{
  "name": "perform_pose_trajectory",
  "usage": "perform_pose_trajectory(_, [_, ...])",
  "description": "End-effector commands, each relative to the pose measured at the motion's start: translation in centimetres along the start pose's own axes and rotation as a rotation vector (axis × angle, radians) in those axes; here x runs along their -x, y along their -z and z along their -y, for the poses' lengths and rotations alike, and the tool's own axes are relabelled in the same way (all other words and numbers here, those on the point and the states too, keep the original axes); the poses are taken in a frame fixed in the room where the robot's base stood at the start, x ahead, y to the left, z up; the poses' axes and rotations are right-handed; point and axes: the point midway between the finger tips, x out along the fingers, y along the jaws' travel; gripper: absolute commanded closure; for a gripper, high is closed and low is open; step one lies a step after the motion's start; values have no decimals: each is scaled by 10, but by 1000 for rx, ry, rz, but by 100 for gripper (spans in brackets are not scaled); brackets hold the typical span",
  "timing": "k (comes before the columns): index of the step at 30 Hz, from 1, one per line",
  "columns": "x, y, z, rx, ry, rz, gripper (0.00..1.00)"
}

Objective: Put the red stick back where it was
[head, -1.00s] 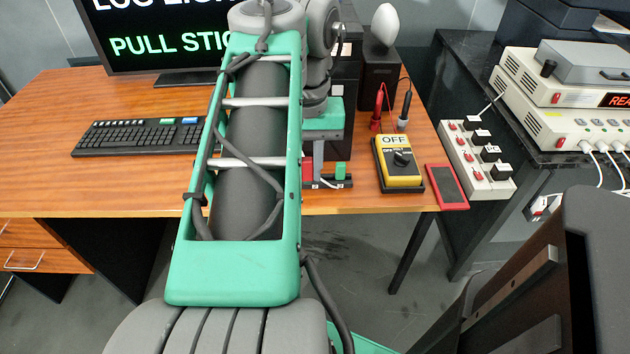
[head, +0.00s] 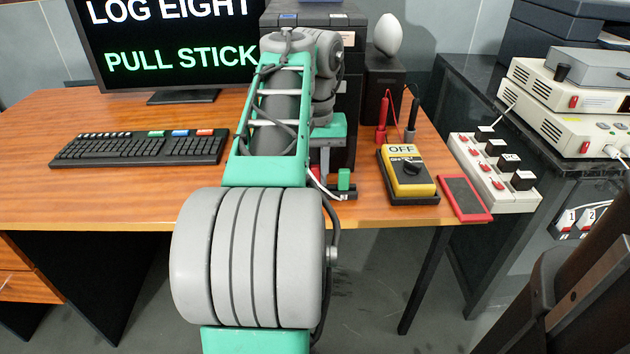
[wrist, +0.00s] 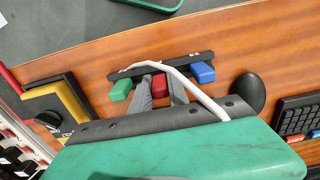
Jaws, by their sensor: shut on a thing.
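The red stick (wrist: 159,87) is between the two grey fingers of my gripper (wrist: 161,80) in the wrist view, and the gripper is shut on it. It lies at the middle of a black strip-shaped holder (wrist: 137,69), between a green stick (wrist: 121,89) and a blue stick (wrist: 202,72). In the head view, the red stick (head: 314,170) shows just beside the green stick (head: 344,178), low over the holder (head: 346,194). My gripper (head: 322,163) points down there. I cannot tell whether the red stick is seated; my arm hides the blue one in the head view.
A white cable (wrist: 190,85) loops across the holder and my gripper. A yellow meter (head: 408,175) and a red-edged device (head: 465,197) lie to the right. A black tower (head: 383,95) stands behind, and a keyboard (head: 138,149) lies to the left. The desk front edge is close.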

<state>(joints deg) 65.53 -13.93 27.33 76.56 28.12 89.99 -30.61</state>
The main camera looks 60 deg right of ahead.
Motion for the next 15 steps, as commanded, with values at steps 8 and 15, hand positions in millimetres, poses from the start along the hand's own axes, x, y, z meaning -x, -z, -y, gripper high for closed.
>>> perform_pose_trajectory(8, [-1,0,0,0,0,1,74])
perform_pose_trajectory(15, [-1,0,0,0,0,1,58])
